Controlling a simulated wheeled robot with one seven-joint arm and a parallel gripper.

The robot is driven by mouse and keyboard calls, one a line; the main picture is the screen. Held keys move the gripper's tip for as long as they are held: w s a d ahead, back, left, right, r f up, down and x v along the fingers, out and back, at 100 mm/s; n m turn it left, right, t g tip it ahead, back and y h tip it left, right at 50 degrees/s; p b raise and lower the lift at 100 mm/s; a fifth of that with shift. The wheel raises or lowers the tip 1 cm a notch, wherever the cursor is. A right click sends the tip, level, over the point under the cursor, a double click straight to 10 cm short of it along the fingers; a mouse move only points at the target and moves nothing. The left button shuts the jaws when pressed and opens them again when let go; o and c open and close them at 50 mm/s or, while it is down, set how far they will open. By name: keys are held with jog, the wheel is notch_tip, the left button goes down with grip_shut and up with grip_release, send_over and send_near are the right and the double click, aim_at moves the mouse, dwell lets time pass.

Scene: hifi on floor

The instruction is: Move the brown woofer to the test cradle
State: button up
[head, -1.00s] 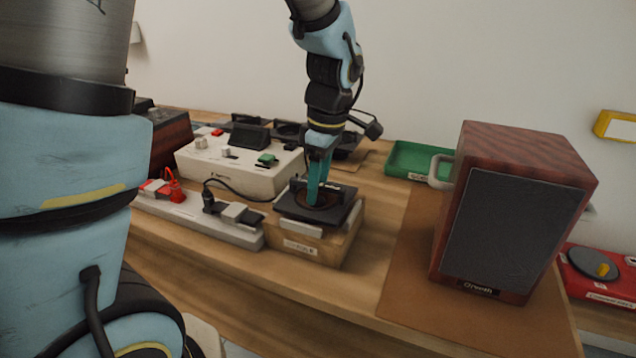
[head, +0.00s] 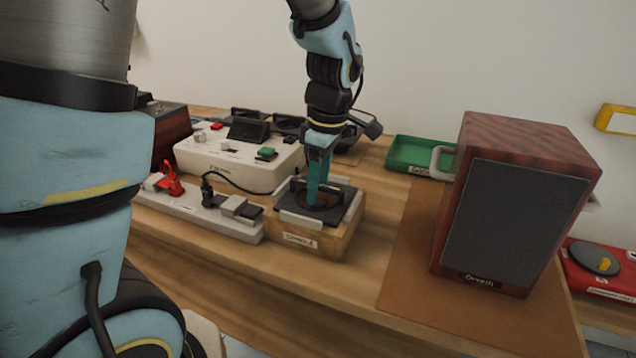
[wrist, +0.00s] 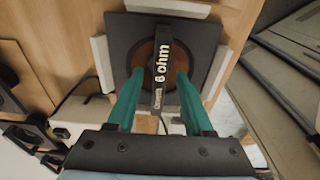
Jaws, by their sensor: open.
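The brown woofer (head: 318,202), a brown cone in a square black frame, lies in the wooden test cradle (head: 308,245) between its pale side pads. In the wrist view the woofer (wrist: 143,58) shows a dark bar across it lettered "6 ohm". My gripper (head: 318,204) points down at the woofer. Its two teal fingers (wrist: 156,85) stand apart, one on each side of the bar. I cannot tell whether they touch it.
A white tester box (head: 235,165) with knobs and a power strip (head: 205,218) stand left of the cradle. A large wooden speaker cabinet (head: 515,205) stands on a brown mat (head: 405,290) at right. A green tray (head: 410,155) lies behind.

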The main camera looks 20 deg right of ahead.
notch_tip(320, 180, up, 11)
jog(key=shift+s+d+f, duration=0.15)
jog(key=shift+s+d, duration=0.3)
dwell(0.4)
notch_tip(320, 180, up, 8)
jog(key=p, duration=0.7)
dwell(0.3)
